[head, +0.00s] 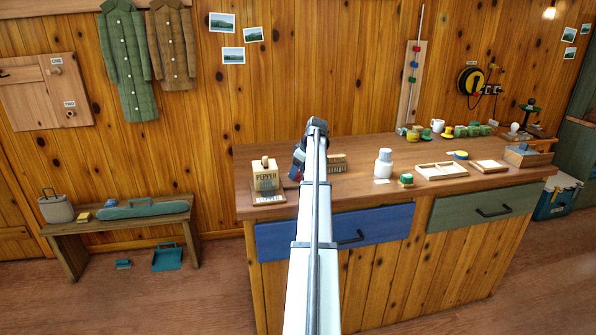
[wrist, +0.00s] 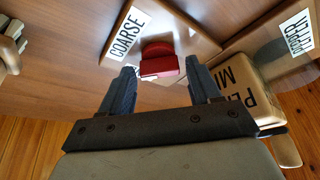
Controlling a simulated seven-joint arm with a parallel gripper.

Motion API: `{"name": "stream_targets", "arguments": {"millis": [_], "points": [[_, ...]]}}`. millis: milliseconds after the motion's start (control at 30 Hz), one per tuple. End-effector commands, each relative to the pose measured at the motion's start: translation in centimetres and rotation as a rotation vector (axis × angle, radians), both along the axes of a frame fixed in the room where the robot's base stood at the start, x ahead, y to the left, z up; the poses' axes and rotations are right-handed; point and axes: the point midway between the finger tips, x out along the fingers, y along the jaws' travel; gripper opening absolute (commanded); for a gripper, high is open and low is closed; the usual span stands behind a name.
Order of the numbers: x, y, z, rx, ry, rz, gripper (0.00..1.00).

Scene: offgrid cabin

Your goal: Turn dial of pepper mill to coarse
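The pepper mill (head: 265,180) is a pale box with a wooden knob on top, at the left end of the counter. Its lettered face (wrist: 238,92) shows at the right of the wrist view. A red dial (wrist: 158,60) lies just beyond my gripper (wrist: 160,85), between the lines of its two blue fingers, with gaps on both sides. A white COARSE label (wrist: 127,34) is beside the dial, to its upper left. My gripper (head: 298,165) is open and empty, right beside the mill in the head view. My arm hides part of this area, and the dial's pointer cannot be made out.
A lettered box (head: 338,163) stands just right of my arm. The counter's front edge is close to the mill.

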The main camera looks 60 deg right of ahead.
Motion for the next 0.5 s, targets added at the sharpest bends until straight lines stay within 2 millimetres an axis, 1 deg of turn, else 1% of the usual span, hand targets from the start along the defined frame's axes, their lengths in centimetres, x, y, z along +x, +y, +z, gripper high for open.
{"name": "stream_targets", "arguments": {"millis": [33, 67, 433, 467, 500], "points": [[0.0, 0.0, 0.01, 0.0, 0.0, 0.0, 0.57], [-0.01, 0.0, 0.01, 0.0, 0.0, 0.0, 0.54], [-0.01, 0.0, 0.02, 0.0, 0.0, 0.0, 0.19], [-0.01, 0.0, 0.02, 0.0, 0.0, 0.0, 0.16], [-0.02, 0.0, 0.01, 0.0, 0.0, 0.0, 0.16]]}}
